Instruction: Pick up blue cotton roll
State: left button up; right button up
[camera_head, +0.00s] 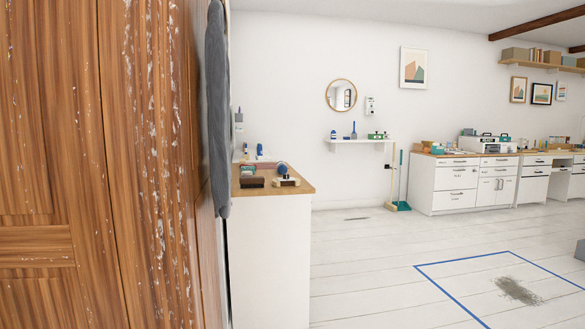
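A small dark blue rounded thing (282,169) sits on the wooden top of the near white cabinet (301,188), left of the picture's middle. It may be the blue cotton roll, but it is too small to tell for sure. A pale wooden item (286,182) is just below it in the picture, and a dark brown block (252,182) lies to its left. Neither of my grippers is in view.
A large wooden wardrobe (75,150) and a hanging grey cloth (217,110) fill the left side and hide part of the cabinet top. A wall shelf (358,141), broom and teal dustpan (402,206) stand behind. The floor (370,280) is mostly clear, with blue tape marking a stained area.

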aim_at(283, 169)
jog(key=i+l, duration=0.25)
jog(key=i+l+u, duration=0.1)
jog(key=i+l, duration=0.15)
jog(key=l, duration=0.25)
jog(key=i+l, duration=0.35)
jog(key=i, duration=0.45)
jog(key=i+l+u, duration=0.1)
jog(key=i, duration=0.4)
jog(key=i+l+u, duration=0.1)
jog(key=u, duration=0.25)
jog(key=i+l+u, duration=0.15)
jog(key=u, duration=0.15)
jog(key=i+l+u, duration=0.1)
jog(key=l, duration=0.25)
jog(key=i+l+u, duration=0.15)
jog(key=l, duration=0.25)
jog(key=i+l+u, duration=0.1)
jog(key=i+l, duration=0.2)
jog(key=i+l+u, duration=0.15)
jog(key=l, duration=0.35)
jog(key=i+l+u, duration=0.1)
jog(key=l, duration=0.3)
